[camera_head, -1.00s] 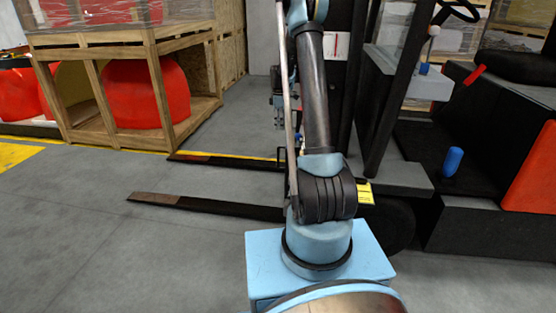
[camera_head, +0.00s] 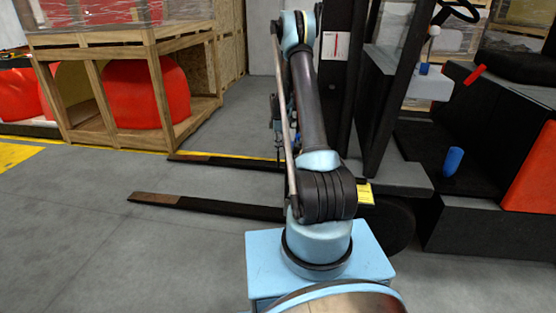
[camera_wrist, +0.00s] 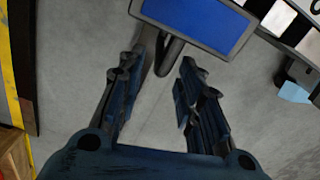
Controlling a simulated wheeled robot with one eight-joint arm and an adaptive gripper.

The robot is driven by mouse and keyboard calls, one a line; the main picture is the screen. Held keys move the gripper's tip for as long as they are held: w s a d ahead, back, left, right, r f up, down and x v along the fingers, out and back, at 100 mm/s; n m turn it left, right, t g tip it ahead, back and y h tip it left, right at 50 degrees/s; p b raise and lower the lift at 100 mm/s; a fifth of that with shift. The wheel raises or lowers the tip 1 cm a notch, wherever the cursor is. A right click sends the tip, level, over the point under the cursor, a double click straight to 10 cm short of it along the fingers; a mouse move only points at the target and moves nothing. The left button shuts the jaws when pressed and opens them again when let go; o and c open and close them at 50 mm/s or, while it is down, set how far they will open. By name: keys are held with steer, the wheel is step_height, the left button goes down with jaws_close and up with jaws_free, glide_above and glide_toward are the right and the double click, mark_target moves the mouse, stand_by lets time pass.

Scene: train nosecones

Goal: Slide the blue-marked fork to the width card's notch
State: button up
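My gripper (camera_wrist: 163,58) is open, its two dark fingers apart. In the wrist view, a blue plate with a dark frame (camera_wrist: 196,22) lies just beyond the fingertips. A dark loop-shaped handle (camera_wrist: 166,66) beside it shows between the fingers; contact cannot be told. In the head view, the far fork (camera_head: 215,160) and near fork (camera_head: 195,204) extend left from the truck. My arm hides their right ends and most of the gripper. A yellow card (camera_head: 365,194) shows right of the arm. A black-and-white strip (camera_wrist: 284,22) crosses the wrist view's upper right; I cannot tell whether it is the width card.
The forklift's black mast (camera_head: 345,85) stands close right of my arm. A wooden crate with red nosecones (camera_head: 145,95) stands at the back left. A dark bar (camera_wrist: 23,65) runs along the wrist view's left edge. The floor at front left is clear.

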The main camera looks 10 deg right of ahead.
glide_above(278, 166)
steer(key=f, duration=0.8)
steer(key=shift+w+d+f, duration=0.1)
steer(key=shift+w+f, duration=0.05)
steer(key=shift+w, duration=0.25)
jaws_close()
